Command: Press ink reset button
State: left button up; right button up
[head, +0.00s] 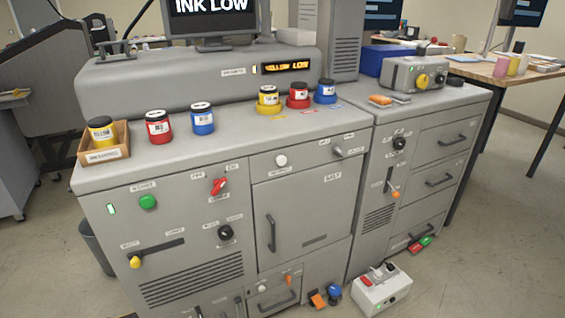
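A grey machine (200,150) fills the middle of the head view. A white round button (281,160) sits on its front above the cabinet door, with a small label below that I cannot read for sure. A green round button (148,202) is on the left front panel. The monitor (212,10) reads "INK LOW", and an amber display (286,67) seems to read "YELLOW LOW". Neither of my grippers shows in this view, and nothing covers the front buttons.
Yellow (267,99), red (298,95) and blue (326,91) ink jars stand on the machine top. More jars stand left, one in a wooden tray (118,150). A red switch (218,186) and black knob (225,232) are nearby. A white box (381,293) lies on the floor.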

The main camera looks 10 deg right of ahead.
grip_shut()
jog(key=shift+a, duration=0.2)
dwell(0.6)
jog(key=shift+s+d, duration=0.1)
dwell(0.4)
